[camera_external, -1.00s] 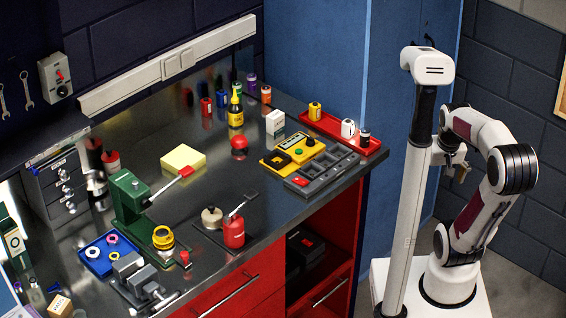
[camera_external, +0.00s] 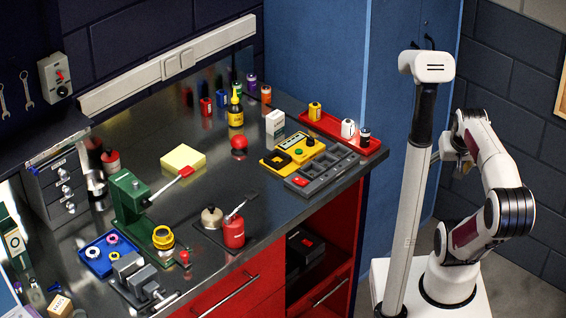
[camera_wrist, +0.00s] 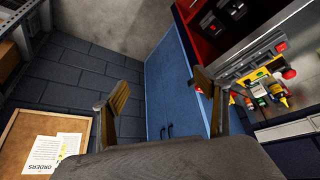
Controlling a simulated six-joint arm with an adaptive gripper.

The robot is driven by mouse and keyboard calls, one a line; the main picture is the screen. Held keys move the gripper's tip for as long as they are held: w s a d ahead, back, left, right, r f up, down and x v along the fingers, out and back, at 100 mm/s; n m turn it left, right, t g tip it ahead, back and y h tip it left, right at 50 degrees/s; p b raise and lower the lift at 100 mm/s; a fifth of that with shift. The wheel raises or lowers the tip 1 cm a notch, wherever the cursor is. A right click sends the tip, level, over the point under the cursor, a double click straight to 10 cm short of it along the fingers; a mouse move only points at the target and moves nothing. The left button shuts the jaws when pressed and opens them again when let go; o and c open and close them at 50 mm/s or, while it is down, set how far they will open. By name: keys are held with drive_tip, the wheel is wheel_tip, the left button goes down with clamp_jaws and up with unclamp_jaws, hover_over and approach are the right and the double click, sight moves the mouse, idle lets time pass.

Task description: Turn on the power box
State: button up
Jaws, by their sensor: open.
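A grey box with a red switch (camera_external: 56,78), which looks like the power box, is mounted on the dark wall at the far left of the external view. The exact switch position is too small to tell. My gripper (camera_external: 460,162) is at the right of that view, beside the pale column and far from the box, with the whole bench between them. In the wrist view my gripper (camera_wrist: 160,82) is open and empty, its two fingers wide apart. The power box does not show in the wrist view.
The metal bench (camera_external: 215,205) holds a yellow meter (camera_external: 293,150), a red tray (camera_external: 338,137), a green press (camera_external: 130,195) and a red oil can (camera_external: 234,233). A tall blue cabinet (camera_external: 315,60) stands behind the bench's right end. A corkboard (camera_wrist: 25,135) shows in the wrist view.

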clamp_jaws()
drive_tip(key=w+a+f+n+g, duration=0.15)
drive_tip(key=w+f, duration=0.35)
drive_tip(key=f, duration=0.6)
drive_tip(key=w+a+f+n+g, duration=0.15)
drive_tip(key=w+f, duration=0.25)
drive_tip(key=f, duration=0.7)
drive_tip(key=w+a+f+n+g, duration=0.1)
drive_tip(key=w+a+f+g, duration=0.3)
drive_tip(key=f, duration=0.8)
drive_tip(key=w+a+f+n+t+y, duration=0.15)
drive_tip(key=a+f, duration=0.25)
drive_tip(key=f, duration=0.8)
drive_tip(key=w+a+f+n+t+y, duration=0.1)
drive_tip(key=a+f+n+t+y, duration=0.3)
drive_tip(key=f, duration=0.8)
drive_tip(key=w+a+m+t, duration=0.1)
drive_tip(key=w+a+t, duration=0.15)
drive_tip(key=a, duration=0.35)
drive_tip(key=w+a+r+t+y, duration=0.3)
drive_tip(key=w+r, duration=0.3)
drive_tip(key=r, duration=0.3)
drive_tip(key=shift+w+a+y, duration=0.35)
drive_tip(key=shift+a+y, duration=0.3)
drive_tip(key=shift+a, duration=0.25)
drive_tip(key=shift+n, duration=0.25)
